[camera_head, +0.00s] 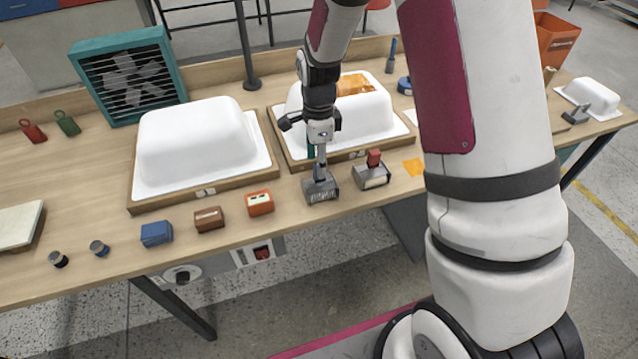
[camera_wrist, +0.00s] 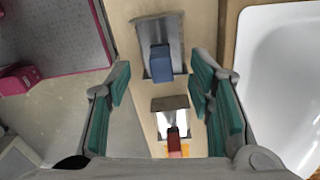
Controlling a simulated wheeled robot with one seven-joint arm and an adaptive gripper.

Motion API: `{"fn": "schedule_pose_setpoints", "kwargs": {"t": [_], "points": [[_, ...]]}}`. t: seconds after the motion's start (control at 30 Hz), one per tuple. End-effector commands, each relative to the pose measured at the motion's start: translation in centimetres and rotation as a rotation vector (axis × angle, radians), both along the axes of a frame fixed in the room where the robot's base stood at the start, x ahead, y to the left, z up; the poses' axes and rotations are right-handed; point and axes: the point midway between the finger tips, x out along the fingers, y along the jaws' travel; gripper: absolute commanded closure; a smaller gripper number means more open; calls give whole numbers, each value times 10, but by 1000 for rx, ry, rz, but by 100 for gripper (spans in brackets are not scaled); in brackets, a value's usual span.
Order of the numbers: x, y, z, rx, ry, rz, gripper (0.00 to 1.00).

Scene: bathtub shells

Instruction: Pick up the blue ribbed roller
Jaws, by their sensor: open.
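The piece that best fits the blue ribbed roller (camera_head: 322,191) has a grey metal body with a ribbed front side. It lies near the front edge of the table, and the gripper partly hides it in the head view. In the wrist view this roller (camera_wrist: 160,67) shows a blue block on top. My gripper (camera_head: 318,160) is above it, pointing down. In the wrist view my gripper (camera_wrist: 160,85) is open, its teal-padded fingers on either side of empty space, with the roller between and beyond the tips. Contact cannot be told.
A similar grey piece with a red top (camera_head: 373,176) lies close on the right; it also shows in the wrist view (camera_wrist: 172,120). A white tub shell (camera_head: 388,115) stands behind, another (camera_head: 195,145) to the left. Small blocks line the front edge, including a blue one (camera_head: 157,234).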

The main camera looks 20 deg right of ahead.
Motion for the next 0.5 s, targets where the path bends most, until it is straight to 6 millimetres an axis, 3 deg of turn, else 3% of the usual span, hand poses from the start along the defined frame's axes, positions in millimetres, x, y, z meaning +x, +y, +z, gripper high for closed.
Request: {"fn": "schedule_pose_setpoints", "kwargs": {"t": [0.27, 0.5], "points": [[0, 0, -21, 0, 0, 1, 52], [1, -3, -52, 1, 2, 0, 52]]}}
